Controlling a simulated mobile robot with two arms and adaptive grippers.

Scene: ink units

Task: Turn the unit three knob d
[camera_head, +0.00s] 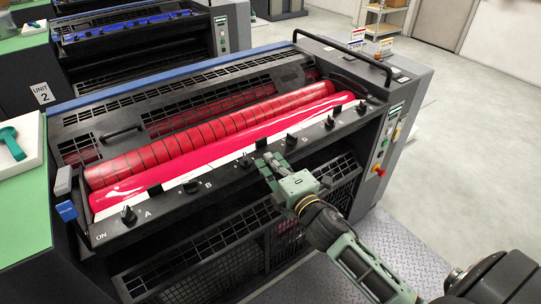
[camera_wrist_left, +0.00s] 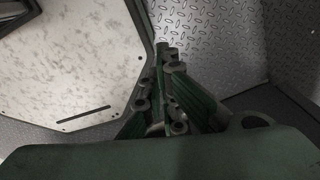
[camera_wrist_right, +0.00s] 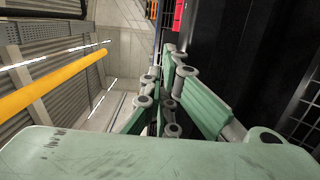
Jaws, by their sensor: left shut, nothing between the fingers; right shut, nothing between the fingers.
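The near ink unit (camera_head: 215,214) has a black front rail with a row of small black knobs and white letters. The knob beside the letter D (camera_head: 291,139) sits right of the middle of the rail. My right gripper (camera_head: 268,163) is shut and empty, its fingertips at the rail just left of and below that knob. I cannot tell whether they touch the rail. Its shut fingers also show in the right wrist view (camera_wrist_right: 173,60). My left gripper (camera_wrist_left: 166,58) is shut and empty, seen only in the left wrist view, away from the knobs.
Knob A (camera_head: 128,215), knob B (camera_head: 191,186) and another knob (camera_head: 246,160) lie leftward; more lie rightward. Red rollers (camera_head: 210,129) run behind the rail. A UNIT 2 sign (camera_head: 42,92) stands behind, left. A red button (camera_head: 379,171) is on the right side panel.

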